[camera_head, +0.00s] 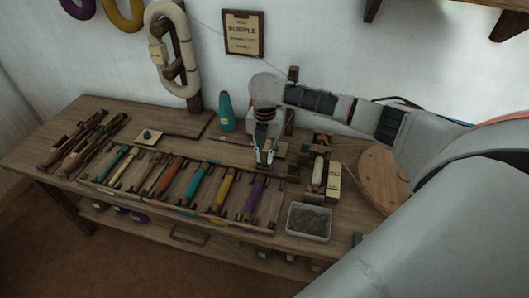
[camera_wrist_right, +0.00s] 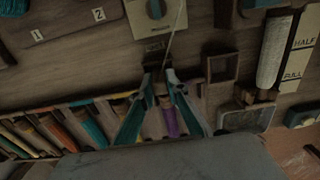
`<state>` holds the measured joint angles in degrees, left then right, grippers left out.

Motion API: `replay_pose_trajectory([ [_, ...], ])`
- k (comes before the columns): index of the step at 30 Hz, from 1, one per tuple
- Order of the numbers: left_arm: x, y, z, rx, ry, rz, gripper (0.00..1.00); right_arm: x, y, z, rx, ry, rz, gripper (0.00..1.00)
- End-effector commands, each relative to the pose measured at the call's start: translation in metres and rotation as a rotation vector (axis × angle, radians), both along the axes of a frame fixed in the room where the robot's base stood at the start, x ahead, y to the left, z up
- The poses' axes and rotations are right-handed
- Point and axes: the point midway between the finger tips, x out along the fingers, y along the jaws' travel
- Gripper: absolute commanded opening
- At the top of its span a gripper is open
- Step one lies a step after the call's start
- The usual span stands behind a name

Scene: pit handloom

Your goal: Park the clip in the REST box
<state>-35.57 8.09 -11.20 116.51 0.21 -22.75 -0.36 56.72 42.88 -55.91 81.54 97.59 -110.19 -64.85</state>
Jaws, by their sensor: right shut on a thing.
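My right gripper (camera_head: 265,160) reaches down over the back right of the wooden bench. In the right wrist view its two fingers (camera_wrist_right: 160,76) close toward each other on a small dark thing, which I take to be the clip (camera_wrist_right: 156,60). A pale thread runs up and away from it. The fingers hide part of the clip. A small open square wooden box (camera_wrist_right: 222,68) sits just right of the fingertips, apart from them. No REST lettering is readable, so I cannot tell whether this is the REST box. My left gripper is out of view.
A rack of colored bobbins, with a purple one (camera_head: 254,199) nearest my gripper, runs along the front. A teal cone (camera_head: 226,112) stands behind. A grey tray (camera_head: 309,222) and a pale roller (camera_head: 318,175) lie to the right. A round wooden disc (camera_head: 380,178) is beyond.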

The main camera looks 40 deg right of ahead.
Motion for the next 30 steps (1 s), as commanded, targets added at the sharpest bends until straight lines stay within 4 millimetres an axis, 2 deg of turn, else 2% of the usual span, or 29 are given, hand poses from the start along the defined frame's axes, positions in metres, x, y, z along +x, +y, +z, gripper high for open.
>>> replay_pose_trajectory([
  [9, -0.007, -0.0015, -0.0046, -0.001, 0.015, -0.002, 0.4, 0.0, 0.0003, 0.0001, 0.0, 0.0, 0.0, 0.03],
  [10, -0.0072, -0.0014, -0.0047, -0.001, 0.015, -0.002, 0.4, 0.0, 0.0003, 0.0002, 0.0, 0.0, 0.0, 0.17],
  [12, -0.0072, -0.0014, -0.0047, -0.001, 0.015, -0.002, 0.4, 0.0, 0.0003, 0.0002, 0.0, 0.0, 0.0, 0.34],
  [20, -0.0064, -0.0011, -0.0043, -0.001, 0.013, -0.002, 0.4, 0.0, 0.0003, 0.0002, 0.0, 0.0, 0.0, 0.34],
  [21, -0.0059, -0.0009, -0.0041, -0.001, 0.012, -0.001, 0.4, 0.0, 0.0003, 0.0001, 0.0, 0.0, 0.0, 0.45],
  [30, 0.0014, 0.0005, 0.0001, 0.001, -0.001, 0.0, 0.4, 0.0, 0.0003, 0.0004, 0.0, 0.0, 0.0, 0.45],
])
